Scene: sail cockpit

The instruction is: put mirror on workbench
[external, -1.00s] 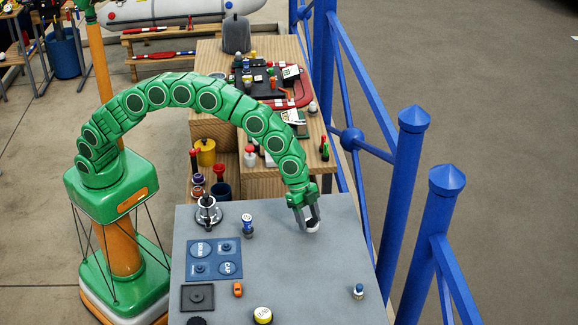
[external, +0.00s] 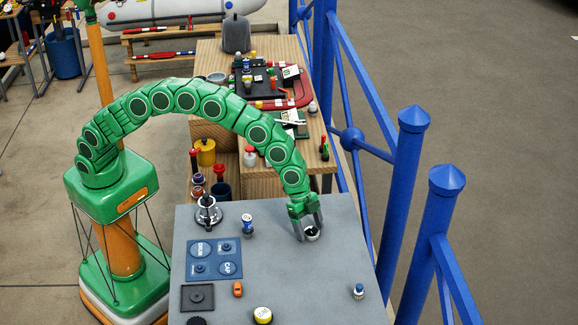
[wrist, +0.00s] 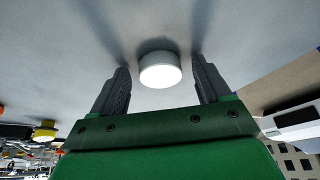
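A small round white piece with a dark top (external: 312,234), which I take to be the mirror, is at the upper right of the grey workbench top (external: 310,285). In the wrist view a white cylinder (wrist: 160,70) shows between my fingers, with a gap on each side, and it appears to rest on the grey surface. My gripper (external: 309,235) is low over the bench, with its fingers apart on either side of the piece. My gripper also shows in the wrist view (wrist: 165,88), open. The lower side of the piece is partly hidden in the external view.
A blue railing (external: 400,200) runs along the right. The bench's middle is clear.

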